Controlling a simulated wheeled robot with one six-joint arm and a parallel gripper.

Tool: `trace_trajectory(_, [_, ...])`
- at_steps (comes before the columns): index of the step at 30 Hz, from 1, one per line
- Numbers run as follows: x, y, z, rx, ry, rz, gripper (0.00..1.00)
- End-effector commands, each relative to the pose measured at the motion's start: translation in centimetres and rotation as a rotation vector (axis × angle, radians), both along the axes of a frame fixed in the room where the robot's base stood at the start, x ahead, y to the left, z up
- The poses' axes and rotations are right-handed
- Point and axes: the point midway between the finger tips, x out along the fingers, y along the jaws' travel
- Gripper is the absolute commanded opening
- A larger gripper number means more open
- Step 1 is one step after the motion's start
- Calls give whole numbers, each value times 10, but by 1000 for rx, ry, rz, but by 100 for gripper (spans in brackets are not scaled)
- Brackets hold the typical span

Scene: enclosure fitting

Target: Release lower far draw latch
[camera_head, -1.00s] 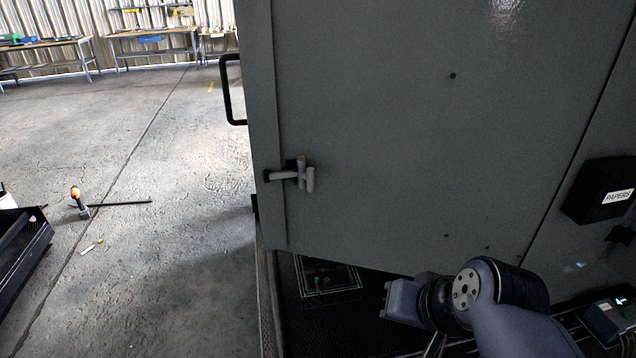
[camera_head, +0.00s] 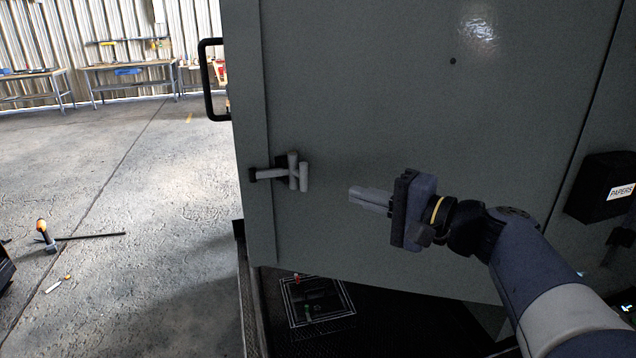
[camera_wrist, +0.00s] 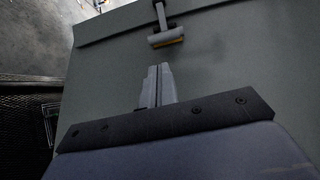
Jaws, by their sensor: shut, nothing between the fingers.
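The draw latch (camera_head: 293,171) is on the left edge of the grey-green enclosure door (camera_head: 420,120). It has a light grey T-shaped handle and a dark base with an arm reaching left over the door's edge. It also shows in the wrist view (camera_wrist: 166,37), at the top and ahead of the fingers. My gripper (camera_head: 352,192) is to the right of the latch and slightly lower, its fingers pointing left at it. The fingers are shut together and hold nothing. A gap separates the fingertips from the latch. In the wrist view the gripper (camera_wrist: 158,68) points up toward the handle.
A black door handle (camera_head: 208,80) sticks out at the upper left. A black box marked PAPERS (camera_head: 603,187) is on the right panel. A dark panel with small components (camera_head: 318,302) lies below the door. Loose tools (camera_head: 45,236) lie on the open floor at left.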

Motion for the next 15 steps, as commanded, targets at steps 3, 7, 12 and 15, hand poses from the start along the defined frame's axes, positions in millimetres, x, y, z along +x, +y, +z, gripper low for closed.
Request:
trace_trajectory(3, [6,-5,4,39,-16,-10,0])
trace_trajectory(7, [7,-6,6,51,-22,-12,0])
trace_trajectory(12, [7,-6,6,50,-22,-11,0])
trace_trajectory(15, [7,-5,6,49,-21,-11,0])
